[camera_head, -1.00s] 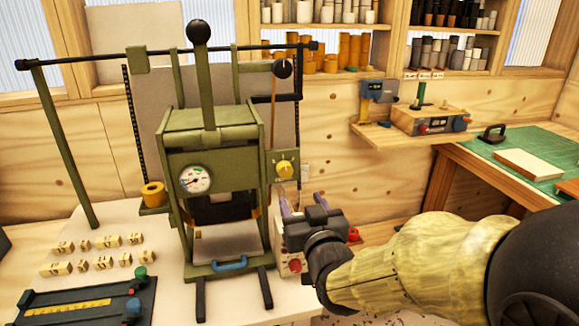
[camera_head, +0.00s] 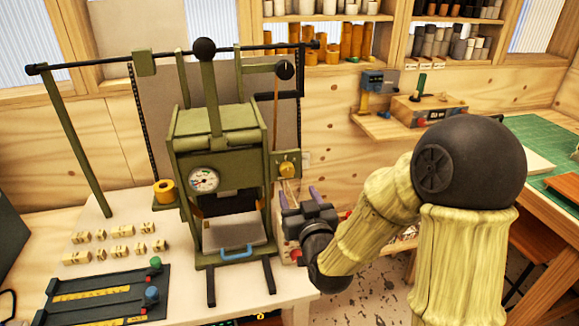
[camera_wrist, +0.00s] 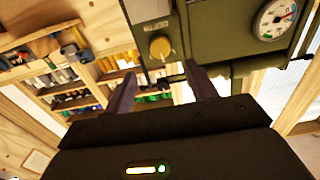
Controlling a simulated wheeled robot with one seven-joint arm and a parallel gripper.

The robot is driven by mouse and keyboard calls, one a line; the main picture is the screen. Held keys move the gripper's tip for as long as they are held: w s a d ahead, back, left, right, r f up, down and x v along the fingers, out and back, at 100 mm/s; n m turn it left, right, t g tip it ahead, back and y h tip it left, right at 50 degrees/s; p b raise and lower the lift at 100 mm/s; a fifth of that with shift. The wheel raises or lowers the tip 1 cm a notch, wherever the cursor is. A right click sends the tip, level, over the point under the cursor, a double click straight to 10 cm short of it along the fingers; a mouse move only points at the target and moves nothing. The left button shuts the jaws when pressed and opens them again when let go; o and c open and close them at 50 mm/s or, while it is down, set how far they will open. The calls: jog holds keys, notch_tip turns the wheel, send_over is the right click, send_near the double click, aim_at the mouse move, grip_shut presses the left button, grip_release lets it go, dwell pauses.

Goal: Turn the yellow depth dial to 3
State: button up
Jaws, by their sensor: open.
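The yellow depth dial (camera_head: 287,170) sits on a small green plate at the right side of the green press (camera_head: 212,140). In the wrist view the dial (camera_wrist: 160,46) shows beyond and between the fingertips, with a small label beside it; its setting is too small to read. My gripper (camera_head: 299,196) is just below and slightly right of the dial, fingers pointing up towards it. In the wrist view my gripper (camera_wrist: 158,78) has its two purple-grey fingers spread apart with nothing between them. The fingers appear apart from the dial.
A round gauge (camera_head: 204,180) is on the press front. A rod with a black knob (camera_head: 285,69) hangs above the dial. An orange roll (camera_head: 164,193) stands left of the press. Several stamped blocks (camera_head: 121,232) and a ruler fixture (camera_head: 108,293) lie on the pale table.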

aim_at(288, 172)
jog(key=shift+r+p, duration=0.15)
jog(key=shift+p, duration=0.25)
jog(key=p+x, duration=0.1)
jog(key=x, duration=0.8)
jog(key=shift+f+p, duration=0.25)
jog(key=shift+p, duration=0.15)
jog(key=shift+s, duration=0.1)
jog(key=shift+c, duration=0.3)
jog(key=c, duration=0.9)
